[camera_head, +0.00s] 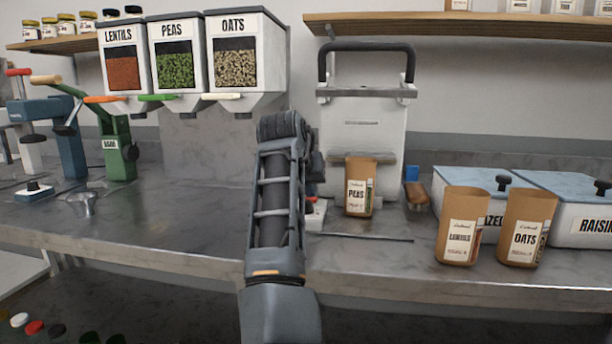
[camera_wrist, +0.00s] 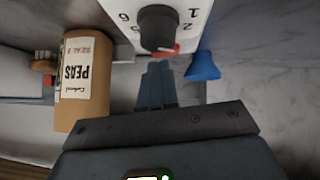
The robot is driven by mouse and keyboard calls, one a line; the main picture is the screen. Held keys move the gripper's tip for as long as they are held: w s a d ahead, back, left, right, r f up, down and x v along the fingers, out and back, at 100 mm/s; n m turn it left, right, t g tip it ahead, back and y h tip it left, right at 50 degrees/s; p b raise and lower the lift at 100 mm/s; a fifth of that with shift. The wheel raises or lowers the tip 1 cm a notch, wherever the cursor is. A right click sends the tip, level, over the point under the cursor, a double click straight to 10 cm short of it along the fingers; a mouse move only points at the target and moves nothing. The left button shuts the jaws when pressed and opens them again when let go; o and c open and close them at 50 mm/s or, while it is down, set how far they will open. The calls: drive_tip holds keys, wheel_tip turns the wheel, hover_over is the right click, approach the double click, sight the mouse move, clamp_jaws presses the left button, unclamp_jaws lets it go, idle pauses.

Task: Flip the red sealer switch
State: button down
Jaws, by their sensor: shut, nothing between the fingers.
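The sealer is a white machine (camera_head: 362,115) with a dark handle bar, at the back of the counter. In the wrist view a white panel (camera_wrist: 116,14) with numbers and a black knob (camera_wrist: 158,27) fills the top. A small red piece, seemingly the red switch (camera_wrist: 172,50), shows beside the knob, partly hidden. My gripper (camera_wrist: 157,68) is shut and empty, its fingertips just below the knob and the red piece. I cannot tell whether they touch. In the head view my arm hides the gripper, and a small white box with red (camera_head: 313,213) shows beside the arm.
A PEAS bag (camera_head: 360,190) stands before the sealer, close to my gripper; it also shows in the wrist view (camera_wrist: 84,80). A blue piece (camera_wrist: 203,66) is on the other side. LENTILS (camera_head: 459,230) and OATS (camera_head: 524,232) bags and lidded bins (camera_head: 575,195) stand right.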

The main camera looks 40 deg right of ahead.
drive_tip(key=shift+s+f, duration=0.1)
drive_tip(key=shift+f, duration=0.4)
